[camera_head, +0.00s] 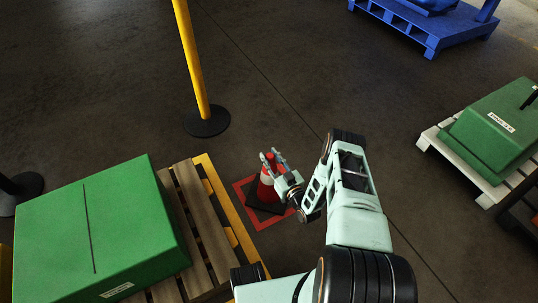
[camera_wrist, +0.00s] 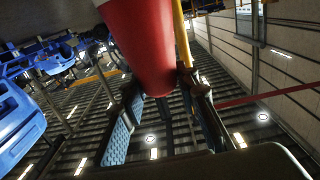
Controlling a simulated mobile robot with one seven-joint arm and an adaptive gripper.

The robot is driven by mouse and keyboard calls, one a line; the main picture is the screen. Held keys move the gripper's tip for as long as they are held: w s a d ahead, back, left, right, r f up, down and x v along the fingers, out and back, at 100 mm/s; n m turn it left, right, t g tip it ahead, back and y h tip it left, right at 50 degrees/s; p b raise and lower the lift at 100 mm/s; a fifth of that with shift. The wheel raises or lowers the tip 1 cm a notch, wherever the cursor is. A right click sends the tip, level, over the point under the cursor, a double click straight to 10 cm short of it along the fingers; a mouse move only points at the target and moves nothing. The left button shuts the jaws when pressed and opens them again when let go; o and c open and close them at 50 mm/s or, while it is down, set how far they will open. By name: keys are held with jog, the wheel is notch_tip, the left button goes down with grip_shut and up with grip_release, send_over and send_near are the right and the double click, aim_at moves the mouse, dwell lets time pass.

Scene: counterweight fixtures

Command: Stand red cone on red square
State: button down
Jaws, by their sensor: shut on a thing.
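The red cone (camera_head: 265,190) has a white band and a black base, and it stands upright or nearly so. Its base appears inside the red square (camera_head: 243,207), a red outline on the dark floor. The base looks turned relative to the outline. I cannot tell whether the base touches the floor. My gripper (camera_head: 272,160) is shut on the upper part of the cone, coming from the right. In the wrist view the red cone (camera_wrist: 145,45) fills the upper middle between my fingers (camera_wrist: 160,108).
A wooden pallet (camera_head: 195,205) with a green block (camera_head: 125,225) stands close left of the square. A yellow post (camera_head: 193,60) on a black base stands behind. A white pallet (camera_head: 433,140) with another green block (camera_head: 490,130) is at right, and a blue pallet (camera_head: 425,35) far right. Floor between is clear.

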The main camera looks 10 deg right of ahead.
jog(key=shift+r, duration=0.15)
jog(key=c, duration=1.5)
grip_release()
jog(key=shift+s+f, duration=0.1)
jog(key=shift+f, duration=0.1)
